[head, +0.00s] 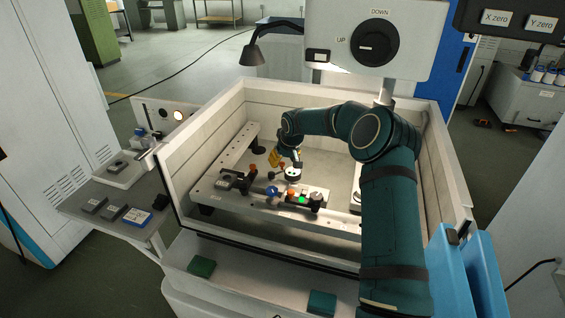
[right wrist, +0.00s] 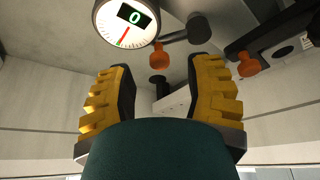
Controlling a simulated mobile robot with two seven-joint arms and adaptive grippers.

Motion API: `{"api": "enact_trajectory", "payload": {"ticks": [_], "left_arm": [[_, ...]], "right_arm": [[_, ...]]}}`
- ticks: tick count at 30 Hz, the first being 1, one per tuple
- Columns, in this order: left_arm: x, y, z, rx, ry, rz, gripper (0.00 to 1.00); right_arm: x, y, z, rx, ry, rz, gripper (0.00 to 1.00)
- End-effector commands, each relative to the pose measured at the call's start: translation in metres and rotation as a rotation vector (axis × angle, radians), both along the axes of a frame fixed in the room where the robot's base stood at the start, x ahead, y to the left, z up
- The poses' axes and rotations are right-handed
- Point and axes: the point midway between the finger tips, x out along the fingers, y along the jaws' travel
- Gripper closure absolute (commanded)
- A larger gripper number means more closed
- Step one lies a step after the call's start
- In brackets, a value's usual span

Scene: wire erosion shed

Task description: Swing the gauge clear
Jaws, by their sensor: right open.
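The gauge (head: 292,174) is a small round dial on the rail assembly inside the white tank. In the right wrist view the gauge (right wrist: 125,22) has a white face, a green 0 and a red needle, cut by the top edge. Orange knobs (right wrist: 194,27) and a dark arm lie beside it. My right gripper (head: 275,158) is beside the gauge, on its left in the head view. In the right wrist view its yellow-padded fingers (right wrist: 162,92) are apart, with nothing held between them. My left gripper is not in view.
The white tank walls (head: 205,115) surround the work area. A rail (head: 245,205) carries clamps, a blue knob and a green-lit block near the gauge. A control panel (head: 340,35) with an UP/DOWN knob hangs above the back. A side shelf (head: 120,205) holds small blocks.

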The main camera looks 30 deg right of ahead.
Motion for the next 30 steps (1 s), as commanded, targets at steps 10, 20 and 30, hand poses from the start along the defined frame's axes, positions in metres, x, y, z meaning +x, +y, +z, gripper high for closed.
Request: {"api": "enact_trajectory", "payload": {"ticks": [10,20,30], "left_arm": [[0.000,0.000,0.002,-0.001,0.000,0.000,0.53],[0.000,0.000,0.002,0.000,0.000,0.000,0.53],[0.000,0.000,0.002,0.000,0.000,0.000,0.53]], "right_arm": [[0.009,-0.001,-0.022,0.000,0.000,0.000,0.48],[0.009,-0.001,-0.022,0.000,-0.001,0.000,0.81],[0.009,-0.002,-0.022,0.000,0.000,0.000,1.00]]}}
